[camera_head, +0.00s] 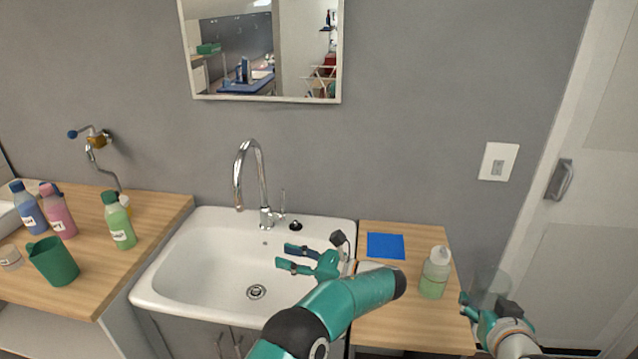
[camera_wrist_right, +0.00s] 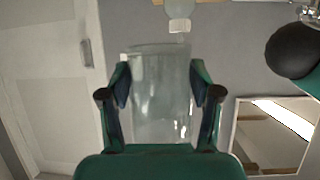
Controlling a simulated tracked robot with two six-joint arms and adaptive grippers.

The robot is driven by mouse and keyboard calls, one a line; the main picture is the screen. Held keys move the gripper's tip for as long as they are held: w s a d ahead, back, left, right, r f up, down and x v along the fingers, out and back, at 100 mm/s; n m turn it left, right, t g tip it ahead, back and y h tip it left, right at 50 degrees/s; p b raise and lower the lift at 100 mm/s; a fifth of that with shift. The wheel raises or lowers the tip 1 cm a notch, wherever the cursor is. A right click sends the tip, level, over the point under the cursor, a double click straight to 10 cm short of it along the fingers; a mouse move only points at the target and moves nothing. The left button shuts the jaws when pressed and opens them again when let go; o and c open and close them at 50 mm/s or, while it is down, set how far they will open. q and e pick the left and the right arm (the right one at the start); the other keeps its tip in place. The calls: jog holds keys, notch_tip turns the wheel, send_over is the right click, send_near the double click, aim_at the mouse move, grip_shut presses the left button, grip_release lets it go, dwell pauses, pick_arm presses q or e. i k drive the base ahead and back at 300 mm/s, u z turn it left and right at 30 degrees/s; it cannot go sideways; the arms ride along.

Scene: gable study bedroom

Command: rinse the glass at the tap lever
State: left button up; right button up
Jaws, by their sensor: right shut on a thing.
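The glass (camera_wrist_right: 160,100) is clear and stands between the two fingers of my right gripper (camera_wrist_right: 160,90) in the right wrist view. My right gripper is shut on it. In the head view the glass (camera_head: 492,284) shows only faintly at the lower right, past the counter's right edge, with my right gripper (camera_head: 475,300) beside it. The chrome tap (camera_head: 250,178) rises behind the white sink, with its slim lever (camera_head: 283,203) upright on the right side. My left gripper (camera_head: 287,257) is open and empty over the sink's right part, in front of the tap.
The white sink basin (camera_head: 190,260) is empty. A blue cloth (camera_head: 386,246) and a bottle of green liquid (camera_head: 435,272) are on the right counter (camera_head: 410,325). Several bottles and a green mug (camera_head: 55,262) stand on the left counter. A mirror (camera_head: 262,98) hangs above.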

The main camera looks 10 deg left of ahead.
aim_at(282, 217)
jog(key=i, duration=1)
jog(key=u, duration=0.1)
